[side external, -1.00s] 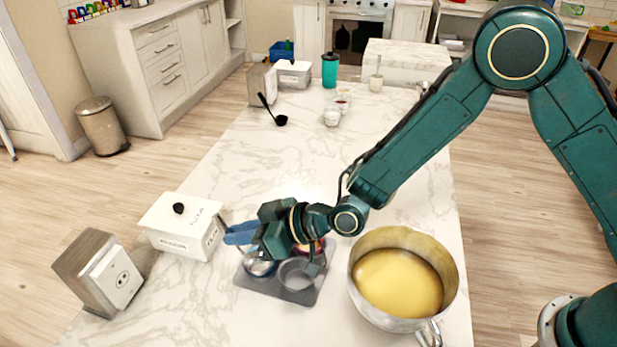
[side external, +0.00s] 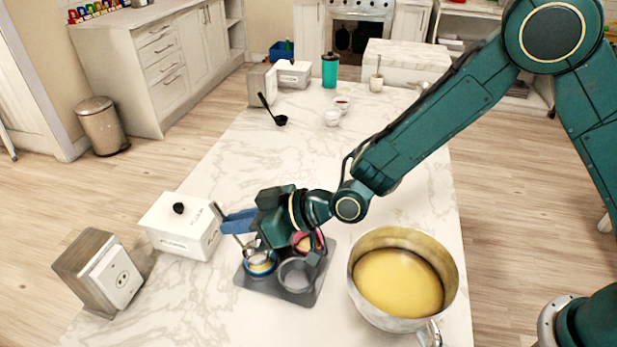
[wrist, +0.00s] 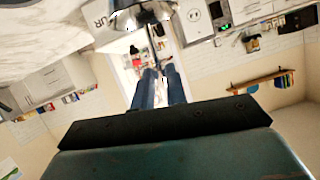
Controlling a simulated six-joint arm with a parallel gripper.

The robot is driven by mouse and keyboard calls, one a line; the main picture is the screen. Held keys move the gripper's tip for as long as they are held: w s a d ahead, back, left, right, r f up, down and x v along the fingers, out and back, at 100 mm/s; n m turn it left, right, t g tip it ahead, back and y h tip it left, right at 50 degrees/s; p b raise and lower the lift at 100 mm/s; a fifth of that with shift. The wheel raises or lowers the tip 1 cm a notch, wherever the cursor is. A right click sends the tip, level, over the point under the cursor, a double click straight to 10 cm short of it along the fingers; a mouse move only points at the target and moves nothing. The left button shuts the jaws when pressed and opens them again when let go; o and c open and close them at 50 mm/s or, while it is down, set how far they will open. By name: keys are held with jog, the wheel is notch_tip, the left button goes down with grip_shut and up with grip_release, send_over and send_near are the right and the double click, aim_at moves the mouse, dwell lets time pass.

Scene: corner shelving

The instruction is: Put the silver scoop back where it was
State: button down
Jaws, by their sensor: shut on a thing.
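My gripper (side external: 238,222) has blue fingers, seen in the wrist view (wrist: 160,88) closed around the handle of the silver scoop (wrist: 145,14). In the side view the scoop's bowl (side external: 254,253) hangs just above the blue-rimmed cup (side external: 262,269) with yellow contents. I cannot tell whether scoop and cup touch. The cup sits in a grey tray (side external: 318,293) beside a grey cup (side external: 297,275) and a red cup (side external: 303,241), which my gripper partly hides.
A large metal pot (side external: 402,280) of yellow liquid stands right of the tray. A white lidded flour box (side external: 180,226) is left of my gripper, with an outlet block (side external: 98,272) in front. A black ladle (side external: 279,120) lies farther back. The middle counter is clear.

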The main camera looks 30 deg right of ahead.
jog(key=w+d+r+m+t+h, duration=0.1)
jog(key=w+r, duration=0.4)
jog(key=w, duration=0.5)
jog(key=w+d+r+m+t+h, duration=0.2)
jog(key=w+r, duration=0.4)
jog(key=w, duration=0.5)
jog(key=shift+w+r, duration=0.15)
jog(key=shift+w, duration=0.15)
jog(key=shift+h, duration=0.3)
notch_tip(320, 180, down, 20)
dwell(0.4)
jog(key=c, duration=1.4)
grip_release()
